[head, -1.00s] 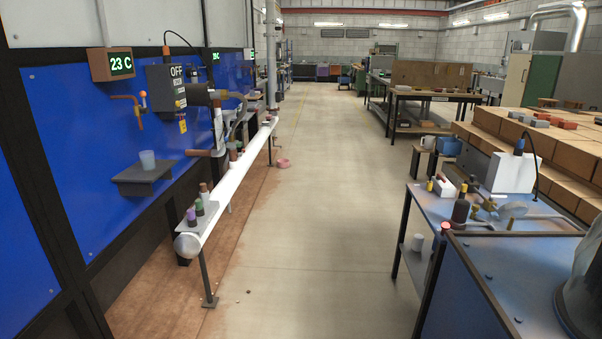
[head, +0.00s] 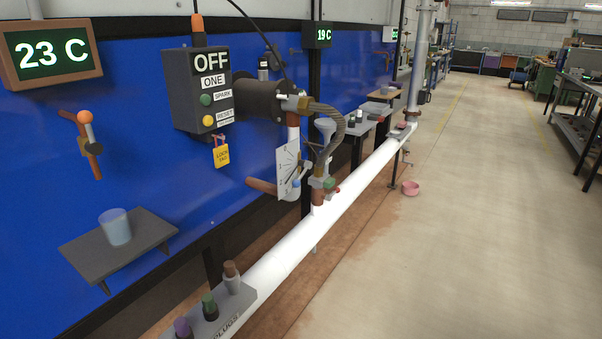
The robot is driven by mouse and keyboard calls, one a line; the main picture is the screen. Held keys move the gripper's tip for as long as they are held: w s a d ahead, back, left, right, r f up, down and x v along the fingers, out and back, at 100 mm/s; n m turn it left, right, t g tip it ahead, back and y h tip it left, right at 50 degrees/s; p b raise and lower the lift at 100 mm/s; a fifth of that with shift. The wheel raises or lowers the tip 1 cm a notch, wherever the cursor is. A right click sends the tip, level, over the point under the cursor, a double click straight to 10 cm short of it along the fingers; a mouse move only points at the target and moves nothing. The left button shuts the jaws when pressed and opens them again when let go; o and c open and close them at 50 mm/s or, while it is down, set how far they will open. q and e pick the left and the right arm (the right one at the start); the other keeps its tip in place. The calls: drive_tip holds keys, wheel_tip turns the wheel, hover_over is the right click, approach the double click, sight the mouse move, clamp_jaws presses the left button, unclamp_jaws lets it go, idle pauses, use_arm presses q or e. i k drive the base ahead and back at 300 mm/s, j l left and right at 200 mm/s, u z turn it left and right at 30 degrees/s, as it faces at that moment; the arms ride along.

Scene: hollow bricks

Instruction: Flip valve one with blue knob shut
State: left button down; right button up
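The box marked OFF and ONE (head: 205,92) hangs on the blue wall in the head view. To its right a brown pipe carries a white dial plate (head: 288,168) with a small lever whose end looks bluish (head: 296,183); it is too small to tell whether this is the blue knob or how the valve is set. A green knob (head: 330,183) sits beside it, under a grey funnel (head: 325,130). A separate valve with an orange knob (head: 85,118) is on the wall at the left. Neither of my grippers is in view.
A long white pipe (head: 270,270) runs along the wall in front of the valves. A dark shelf (head: 75,250) holds a translucent cup (head: 115,227). A pink bowl (head: 410,188) lies on the floor. The aisle at the right is clear.

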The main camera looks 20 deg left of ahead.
sight(307, 164)
drive_tip(key=i+u, duration=0.25)
drive_tip(key=i, duration=0.3)
drive_tip(key=i+l+u, duration=0.2)
drive_tip(key=i, duration=0.3)
